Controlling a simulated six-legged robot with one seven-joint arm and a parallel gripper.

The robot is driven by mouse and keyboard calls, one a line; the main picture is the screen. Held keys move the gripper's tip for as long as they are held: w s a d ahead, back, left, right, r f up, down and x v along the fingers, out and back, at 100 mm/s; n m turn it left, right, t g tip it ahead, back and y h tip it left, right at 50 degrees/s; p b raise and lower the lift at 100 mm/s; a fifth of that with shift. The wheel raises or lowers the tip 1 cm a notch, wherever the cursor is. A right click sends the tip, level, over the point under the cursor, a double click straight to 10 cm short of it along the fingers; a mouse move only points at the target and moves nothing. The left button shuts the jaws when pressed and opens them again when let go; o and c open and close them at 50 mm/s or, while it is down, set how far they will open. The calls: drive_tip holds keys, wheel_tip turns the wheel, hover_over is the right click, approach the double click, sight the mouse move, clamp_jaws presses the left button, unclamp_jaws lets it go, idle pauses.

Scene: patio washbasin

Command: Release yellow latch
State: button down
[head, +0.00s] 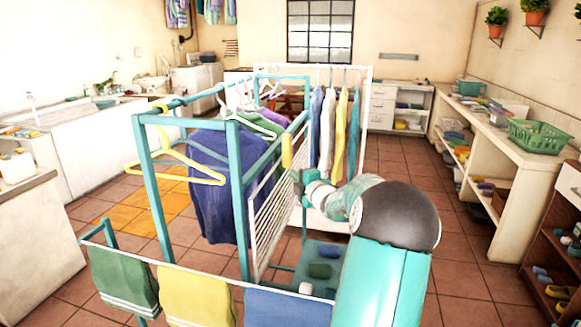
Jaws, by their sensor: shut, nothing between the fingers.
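The yellow latch (287,151) looks like a small upright yellow piece near the top of the white grid panel (272,215) on the teal drying rack (240,185). My gripper (297,182) is at the right side of this panel, a little below and to the right of the latch. Its fingers are small in view and shut, with nothing held. I cannot tell whether it touches the panel or the latch. My arm hides part of the rack's right side and lower shelf.
A yellow hanger (176,158) and dark blue cloth (222,190) hang on the rack. Folded towels, one yellow (198,296), cover the front rail. Clothes hang behind my gripper, including a yellow one (340,130). Tiled floor is open at right, before the long counter (500,140).

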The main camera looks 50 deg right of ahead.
sight(285, 162)
drive_tip(key=w+d, duration=0.4)
drive_tip(key=w, duration=0.1)
drive_tip(key=shift+w+d, duration=0.15)
drive_tip(key=shift+w, duration=0.1)
drive_tip(key=shift+w+d, duration=0.25)
drive_tip(key=shift+d, duration=0.3)
drive_tip(key=shift+w+f, duration=0.1)
drive_tip(key=shift+f, duration=0.05)
